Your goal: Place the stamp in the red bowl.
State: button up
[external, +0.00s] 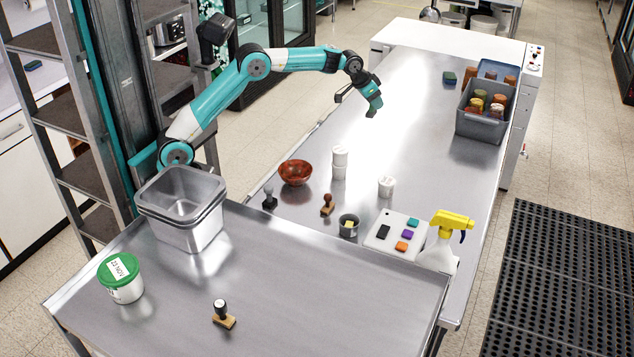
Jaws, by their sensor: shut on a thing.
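The red bowl (296,173) stands on the steel table, in its left middle part. A stamp with a brown handle and wooden base (327,205) stands to the right and in front of it. A dark grey stamp (270,199) stands to the left and in front of the bowl. My gripper (356,107) is raised above the table, behind and to the right of the bowl. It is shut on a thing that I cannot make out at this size.
White cups (339,163), another white cup (386,187), a dark small pot (348,226), a white board (392,245) with coloured pads and a spray bottle (443,240) crowd the near part. A grey crate (485,122) stands far right. The table's middle is clear.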

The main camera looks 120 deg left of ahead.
dwell(0.3)
jog(key=s+d+f+m+t+h+p, duration=0.2)
jog(key=s+d+f+m+h+p, duration=0.15)
jog(key=m, duration=0.25)
jog(key=m+g+h+p, duration=0.75)
jog(key=m+p, duration=0.35)
jog(key=m, duration=1.1)
send_over(293, 162)
jog(key=w+d, duration=0.3)
jog(key=d, duration=0.2)
notch_tip(293, 162, down, 2)
jog(key=shift+t, duration=0.25)
jog(key=shift+w+f+b, duration=0.1)
jog(key=shift+f+b, duration=3.65)
jog(key=shift+f, duration=1.75)
jog(key=o, duration=1)
